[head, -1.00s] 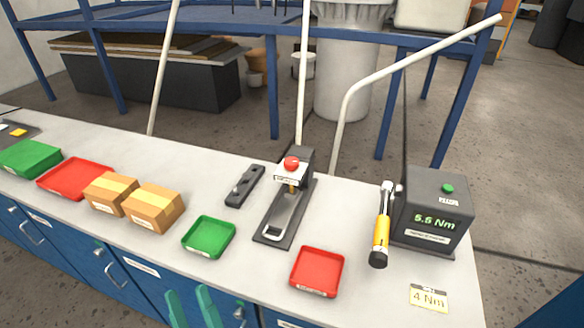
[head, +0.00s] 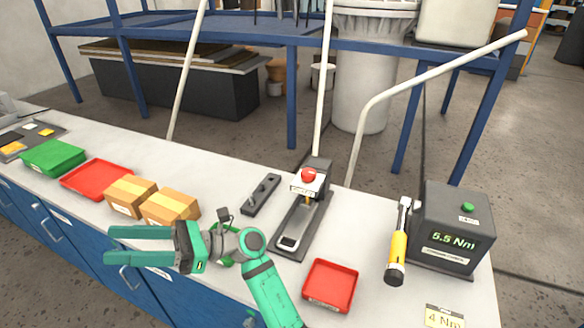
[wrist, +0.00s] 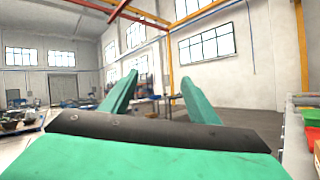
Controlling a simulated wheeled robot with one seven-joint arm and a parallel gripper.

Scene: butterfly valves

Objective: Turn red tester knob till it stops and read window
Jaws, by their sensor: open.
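The red tester knob (head: 308,175) sits on top of a small dark tester (head: 300,215) that stands on the bench. A white label plate is under the knob. A dark display box (head: 452,230) at the right has a window (head: 453,241) reading "5.5 Nm" in green, and a green button on top. My green gripper (head: 112,245) is open and empty. It is at the left front of the tester, its two fingers pointing left, away from the knob. In the wrist view, the fingers (wrist: 150,92) are spread apart with nothing between them.
A yellow-handled torque tool (head: 397,245) leans by the display box. A red tray (head: 331,285), a "4 Nm" card (head: 443,317), cardboard boxes (head: 170,207), a black holder (head: 261,194), another red tray (head: 97,178) and a green tray (head: 53,157) are on the bench (head: 235,182).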

